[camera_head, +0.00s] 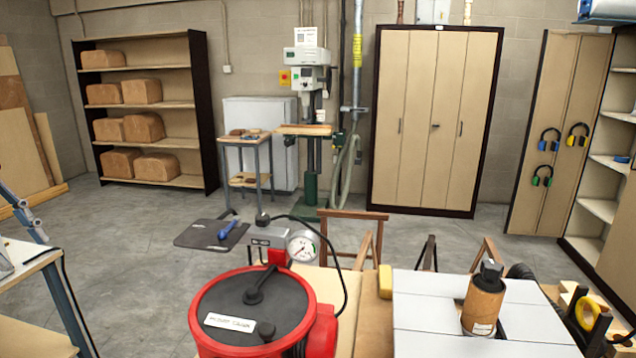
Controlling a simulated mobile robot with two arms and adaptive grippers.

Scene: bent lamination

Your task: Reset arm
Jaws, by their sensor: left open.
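At the left edge, a slim jointed grey-blue part (24,212) reaches in above a light bench; it seems to belong to my left gripper, mostly cut off by the frame. It is apart from the objects in the middle, and nothing shows held there. My right gripper is not in view. No arm lies across the middle of the view.
A red vacuum pump (252,305) with a gauge (302,247) stands front centre. A dark plate (195,236) bears a blue tool (228,229). A brown cylinder (482,303) stands on a white panel (425,325). The light bench (25,258) is left; the floor (130,240) behind is clear.

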